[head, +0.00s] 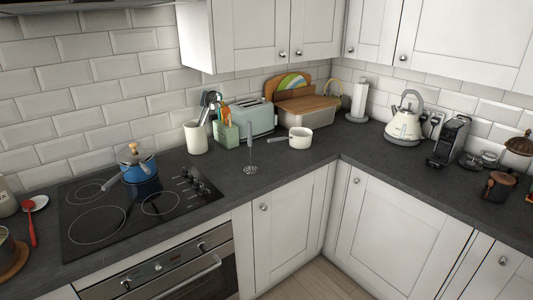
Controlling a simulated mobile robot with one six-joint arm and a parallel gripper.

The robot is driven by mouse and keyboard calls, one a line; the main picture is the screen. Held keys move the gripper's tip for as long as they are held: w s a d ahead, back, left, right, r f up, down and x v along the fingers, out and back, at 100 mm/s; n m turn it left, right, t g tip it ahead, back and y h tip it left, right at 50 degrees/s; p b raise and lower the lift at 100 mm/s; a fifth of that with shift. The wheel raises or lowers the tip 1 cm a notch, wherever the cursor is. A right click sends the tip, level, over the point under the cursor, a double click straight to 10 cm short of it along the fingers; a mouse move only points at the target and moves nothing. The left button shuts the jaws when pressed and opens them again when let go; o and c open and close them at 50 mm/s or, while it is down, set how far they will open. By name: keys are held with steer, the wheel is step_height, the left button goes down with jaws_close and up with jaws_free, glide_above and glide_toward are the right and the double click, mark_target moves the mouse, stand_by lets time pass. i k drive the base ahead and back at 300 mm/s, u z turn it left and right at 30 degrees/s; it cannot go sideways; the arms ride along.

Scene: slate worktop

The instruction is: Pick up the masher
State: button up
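A slim upright utensil with a grey handle and a thin metal lower end, which looks like the masher (250,158), stands on the dark worktop (215,176). It is right of the hob and in front of the toaster. Its lower end is small in the picture, so its exact shape is hard to tell. Nothing covers it. A white pan is close to its right, apart from it. My gripper is not in view.
The white pan (300,138) has its handle pointing left towards the masher. Behind are a toaster (252,117), a green utensil holder (227,134) and a white crock (196,138). A blue pot (139,168) sits on the hob (98,224). Worktop in front of the masher is clear.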

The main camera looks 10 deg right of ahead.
mark_target(251, 169)
steer(key=u, duration=0.15)
steer(key=i, duration=0.95)
steer(key=z, duration=0.35)
steer(key=k, duration=0.15)
steer(key=u, duration=1.5)
